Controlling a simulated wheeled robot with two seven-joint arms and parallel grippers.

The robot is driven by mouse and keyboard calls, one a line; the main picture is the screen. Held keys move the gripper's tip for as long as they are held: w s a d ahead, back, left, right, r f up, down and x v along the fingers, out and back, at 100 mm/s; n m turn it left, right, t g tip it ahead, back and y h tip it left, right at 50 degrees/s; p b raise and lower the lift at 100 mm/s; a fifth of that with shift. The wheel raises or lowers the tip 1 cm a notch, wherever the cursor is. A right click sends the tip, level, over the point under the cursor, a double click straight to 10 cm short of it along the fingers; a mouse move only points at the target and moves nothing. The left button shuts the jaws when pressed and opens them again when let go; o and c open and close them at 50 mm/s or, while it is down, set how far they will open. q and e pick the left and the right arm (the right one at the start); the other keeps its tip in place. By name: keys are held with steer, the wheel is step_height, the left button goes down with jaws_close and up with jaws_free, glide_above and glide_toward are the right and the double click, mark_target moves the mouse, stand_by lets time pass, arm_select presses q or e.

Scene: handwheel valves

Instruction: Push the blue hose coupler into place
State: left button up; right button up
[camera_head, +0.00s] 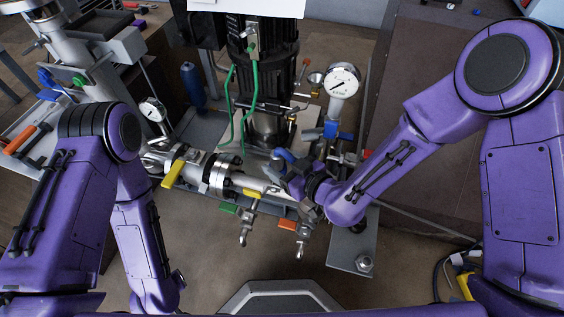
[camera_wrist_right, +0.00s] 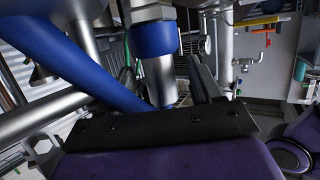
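In the head view, a blue hose piece (camera_head: 284,155) shows beside my right gripper (camera_head: 292,183), at the middle of the pipework. My right gripper is small and partly hidden there by my wrist and the pipes. In the right wrist view, a blue coupler ring (camera_wrist_right: 155,38) sits around a metal pipe stub, straight ahead of the gripper's dark body. A thick blue hose (camera_wrist_right: 70,62) crosses on the left. I cannot tell whether the fingers touch the coupler or how far apart they are. My left arm hangs at the left; its gripper is not visible.
A pipe with a yellow valve lever (camera_head: 173,173) and a flange (camera_head: 220,175) runs to the left of my right gripper. Green (camera_head: 229,208) and orange (camera_head: 287,224) handles sit below. A pressure gauge (camera_head: 342,80) stands behind. Floor in front is mostly clear.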

steer(key=p+v, duration=0.3)
steer(key=v, duration=0.7)
steer(key=shift+s+d+p, duration=0.2)
steer(key=shift+p, duration=0.2)
steer(key=shift+r, duration=0.15)
